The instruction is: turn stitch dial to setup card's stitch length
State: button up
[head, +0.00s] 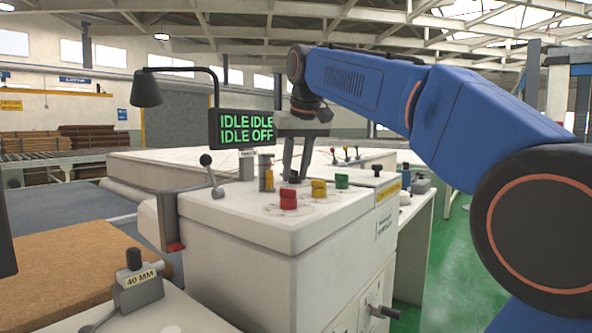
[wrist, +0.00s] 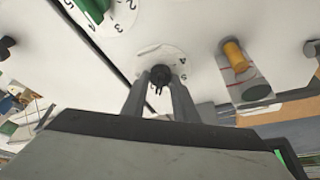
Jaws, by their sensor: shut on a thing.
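My gripper (head: 292,178) points down at the top of the white console (head: 250,215). In the wrist view, my gripper (wrist: 160,86) is shut on a small black knob (wrist: 160,73), one finger on each side. The knob stands on a round white dial plate (wrist: 150,56) with a 4 and a 5 legible near its edge; the pointer setting cannot be read. In the head view this knob is hidden or too small to tell. A red knob (head: 288,199), a yellow knob (head: 319,188) and a green knob (head: 341,181) stand nearby. No card with a stitch length is readable.
A display (head: 242,130) reads IDLE, IDLE, IDLE, OFF. A lever (head: 211,176) stands on the console's left side. A block labelled 40 MM (head: 137,282) is at the front left. In the wrist view, an orange peg (wrist: 235,56) stands right of the dial.

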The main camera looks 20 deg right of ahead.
jog(key=shift+a+m+h, duration=0.1)
jog(key=shift+m+h, duration=0.5)
jog(key=shift+m, duration=0.9)
jog(key=o, duration=1)
jog(key=shift+r, duration=0.1)
jog(key=v, duration=1.7)
jog(key=shift+w+a+r, duration=0.1)
jog(key=shift+r, duration=0.05)
